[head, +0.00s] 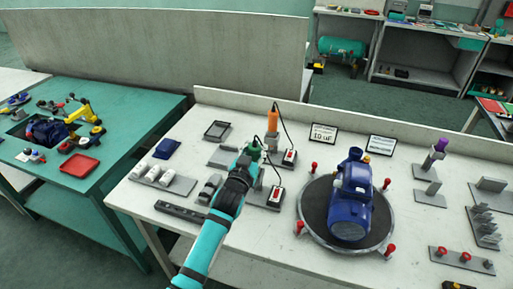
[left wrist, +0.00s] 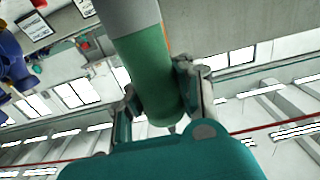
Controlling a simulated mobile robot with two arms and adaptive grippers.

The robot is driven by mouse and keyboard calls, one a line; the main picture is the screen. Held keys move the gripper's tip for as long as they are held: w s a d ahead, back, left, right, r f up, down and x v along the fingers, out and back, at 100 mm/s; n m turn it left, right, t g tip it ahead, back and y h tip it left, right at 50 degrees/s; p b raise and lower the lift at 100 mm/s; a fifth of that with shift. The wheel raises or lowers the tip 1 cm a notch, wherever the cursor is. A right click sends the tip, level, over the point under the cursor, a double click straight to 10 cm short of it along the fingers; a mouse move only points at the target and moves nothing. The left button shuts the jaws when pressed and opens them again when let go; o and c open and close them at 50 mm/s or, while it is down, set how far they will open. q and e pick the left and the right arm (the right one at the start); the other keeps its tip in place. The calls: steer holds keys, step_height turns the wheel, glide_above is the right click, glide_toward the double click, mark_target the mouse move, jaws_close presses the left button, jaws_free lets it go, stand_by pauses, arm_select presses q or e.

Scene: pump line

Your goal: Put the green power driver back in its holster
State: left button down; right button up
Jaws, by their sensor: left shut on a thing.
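The green power driver (left wrist: 150,70) fills the middle of the left wrist view, with a grey part above its green body. My left gripper (left wrist: 158,105) is shut on it, one finger on each side. In the head view my left gripper (head: 250,157) is over the tool stands on the white bench and mostly hides the driver; a bit of green (head: 254,146) shows. The green driver's holster is largely hidden behind my gripper and arm, so I cannot tell whether the driver is in it. My right gripper is out of view.
An orange driver (head: 272,120) stands upright just behind, with a black cable. Two switch boxes, a rear one (head: 290,157) and a front one (head: 277,195), sit close by. A blue pump (head: 351,200) stands on a round turntable (head: 314,215) to the right.

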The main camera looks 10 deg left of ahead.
mark_target(253, 156)
arm_select(q)
steer(key=c, duration=1.2)
jaws_free()
steer(key=shift+o, duration=0.3)
steer(key=shift+f, duration=0.1)
steer(key=shift+s, duration=0.1)
steer(key=shift+s+r+p, duration=0.2)
steer(key=shift+s+p, duration=0.65)
steer(key=shift+s, duration=0.25)
steer(key=shift+s+a+p, duration=0.2)
steer(key=shift+s+p, duration=0.7)
steer(key=shift+s, duration=0.95)
